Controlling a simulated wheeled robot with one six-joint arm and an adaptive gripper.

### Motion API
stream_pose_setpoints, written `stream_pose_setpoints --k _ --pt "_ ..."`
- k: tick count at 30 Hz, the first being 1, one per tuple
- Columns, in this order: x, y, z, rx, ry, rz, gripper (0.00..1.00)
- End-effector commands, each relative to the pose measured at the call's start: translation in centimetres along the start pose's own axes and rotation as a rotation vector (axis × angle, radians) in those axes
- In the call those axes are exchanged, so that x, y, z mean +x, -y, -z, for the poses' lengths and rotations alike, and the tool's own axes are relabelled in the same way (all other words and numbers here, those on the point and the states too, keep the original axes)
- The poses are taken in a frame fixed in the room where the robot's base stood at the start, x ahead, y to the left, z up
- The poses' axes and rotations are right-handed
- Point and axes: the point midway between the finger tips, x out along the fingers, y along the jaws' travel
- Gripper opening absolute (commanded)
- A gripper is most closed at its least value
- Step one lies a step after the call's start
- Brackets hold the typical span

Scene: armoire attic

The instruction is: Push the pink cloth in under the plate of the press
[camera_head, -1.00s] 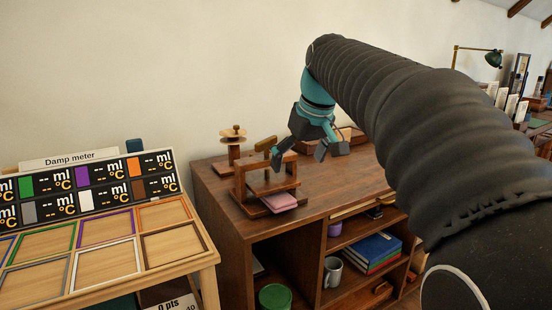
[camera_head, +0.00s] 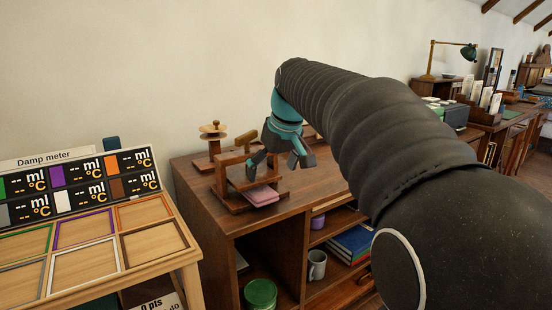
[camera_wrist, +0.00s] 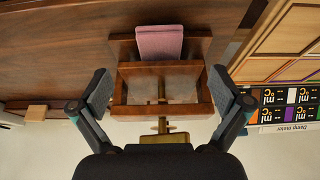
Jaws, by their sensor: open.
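The pink cloth (camera_head: 261,196) is a folded pad at the front of the wooden press (camera_head: 225,183), on top of the desk. The cloth also shows in the wrist view (camera_wrist: 159,42), where part of it sticks out past the frame of the press (camera_wrist: 160,70). Whether its inner end lies under the plate is hidden by the frame. My gripper (camera_head: 279,162) is open and empty, above the press and a little to its right. In the wrist view my fingers (camera_wrist: 161,98) stand wide apart, one on either side of the press frame.
A round-topped wooden stand (camera_head: 214,140) is behind the press. A Damp meter board (camera_head: 80,185) with coloured square frames stands at the left. The desktop right of the press (camera_head: 318,187) is clear. Shelves below hold a mug (camera_head: 317,265) and books (camera_head: 350,243).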

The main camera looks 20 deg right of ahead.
Motion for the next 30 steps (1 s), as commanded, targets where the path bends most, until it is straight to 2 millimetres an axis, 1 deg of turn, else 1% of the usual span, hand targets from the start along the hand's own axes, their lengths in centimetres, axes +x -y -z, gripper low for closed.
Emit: stream_pose_setpoints --k 1,3,9,12,18,27,28,29,30 --pt "1.1 0.0 -0.1 0.0 0.003 0.001 1.0" --pt "2.3 0.0 -0.1 0.0 0.003 0.001 1.0" --pt "5.3 0.0 -0.1 0.0 0.002 0.001 1.0" --pt "6.4 0.0 0.0 0.0 0.001 0.0 1.0" --pt "7.5 0.0 0.0 0.0 -0.001 0.0 1.0" --pt "7.7 0.0 0.0 0.0 -0.001 0.0 1.0" --pt "7.7 0.0 0.0 0.0 -0.001 0.0 0.97" --pt "7.7 0.0 0.0 0.0 -0.001 0.0 0.9" --pt "7.7 0.0 0.0 0.0 -0.001 0.0 0.8"
